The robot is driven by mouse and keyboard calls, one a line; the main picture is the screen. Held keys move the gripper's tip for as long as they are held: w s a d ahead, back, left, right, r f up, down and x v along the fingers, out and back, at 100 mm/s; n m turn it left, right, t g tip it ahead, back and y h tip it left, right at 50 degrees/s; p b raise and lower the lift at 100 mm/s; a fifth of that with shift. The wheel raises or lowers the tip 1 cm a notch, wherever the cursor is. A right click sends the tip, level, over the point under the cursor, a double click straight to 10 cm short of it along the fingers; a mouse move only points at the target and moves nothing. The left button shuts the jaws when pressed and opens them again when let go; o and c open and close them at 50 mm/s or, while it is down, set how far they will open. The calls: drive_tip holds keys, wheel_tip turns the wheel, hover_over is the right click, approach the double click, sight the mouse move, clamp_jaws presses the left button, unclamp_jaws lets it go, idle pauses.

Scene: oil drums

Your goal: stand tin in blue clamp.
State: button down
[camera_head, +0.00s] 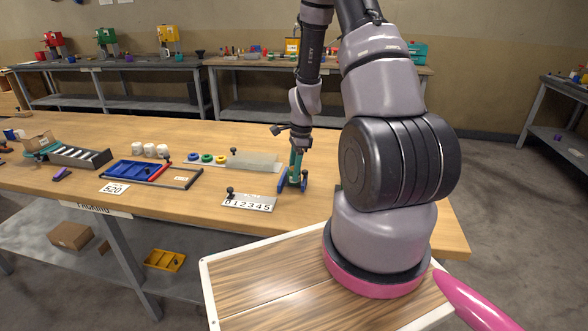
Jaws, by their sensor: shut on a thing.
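My gripper (297,152) points down over the right part of the wooden workbench. It is shut on a slim teal-green thing, which I take to be the tin (296,167); it looks upright. The blue clamp (282,183) stands on the bench right below my gripper, with blue parts on both sides of the tin's lower end. The tin's foot is small and partly covered, so I cannot tell whether it rests in the clamp or hangs just above its base.
A number plate (249,202) lies front left of the clamp. A grey block (253,160), coloured rings (206,158), a blue tray (140,171) and white rolls (150,150) lie farther left. The bench (400,225) is clear right of the clamp.

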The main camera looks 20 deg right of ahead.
drive_tip(key=shift+f, duration=0.35)
idle(0.3)
drive_tip(key=shift+c, duration=0.7)
unclamp_jaws()
drive_tip(key=shift+o, duration=0.7)
drive_tip(key=shift+r, duration=0.1)
drive_tip(key=shift+r, duration=2.95)
